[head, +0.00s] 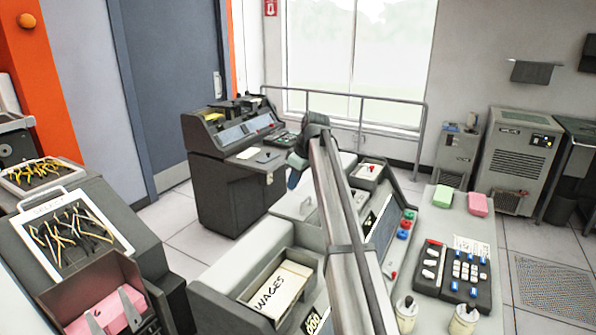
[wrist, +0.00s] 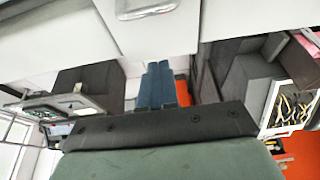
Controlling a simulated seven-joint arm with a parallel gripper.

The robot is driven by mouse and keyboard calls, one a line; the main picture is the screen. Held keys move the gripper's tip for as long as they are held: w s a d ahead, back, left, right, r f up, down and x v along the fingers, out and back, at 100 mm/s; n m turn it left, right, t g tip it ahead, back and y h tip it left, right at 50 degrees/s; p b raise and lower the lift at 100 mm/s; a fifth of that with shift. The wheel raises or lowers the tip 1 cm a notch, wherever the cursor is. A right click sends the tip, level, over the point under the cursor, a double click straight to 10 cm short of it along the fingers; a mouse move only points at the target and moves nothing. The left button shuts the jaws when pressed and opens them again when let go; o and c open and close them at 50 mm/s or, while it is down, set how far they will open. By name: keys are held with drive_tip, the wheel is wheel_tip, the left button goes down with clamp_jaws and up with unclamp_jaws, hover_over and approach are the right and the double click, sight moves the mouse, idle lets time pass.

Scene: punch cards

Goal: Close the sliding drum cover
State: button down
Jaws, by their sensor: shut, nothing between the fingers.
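A pale flat panel with a small metal handle (head: 305,205) lies on top of the white console, left of my arm; it may be the sliding drum cover. I cannot tell how far it is open, since my arm hides part of the console. A pale surface with a handle plate (wrist: 147,8) also shows at the top of the wrist view. My gripper (head: 293,180) is above the console's far left side, beyond the handle. Its blue fingers are together and empty in the wrist view (wrist: 160,85), apart from the handle plate.
An open drawer with a WAGES card (head: 280,287) is in the near console. Colored knobs (head: 405,225) and a black keypad (head: 455,272) are right of my arm. Tool trays (head: 75,237) stand at left. A dark keypunch desk (head: 225,190) stands behind, before a railing.

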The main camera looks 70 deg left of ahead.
sight(298, 207)
drive_tip(key=shift+x, duration=1)
drive_tip(key=shift+w+d+f, duration=0.4)
drive_tip(key=shift+w+d, duration=0.4)
drive_tip(key=shift+d, duration=0.05)
drive_tip(key=shift+w+d+f, duration=0.15)
drive_tip(key=shift+w+d, duration=0.35)
drive_tip(key=shift+w, duration=0.05)
drive_tip(key=w+d, duration=0.9)
drive_tip(key=shift+w+d, duration=0.25)
drive_tip(key=shift+d, duration=0.1)
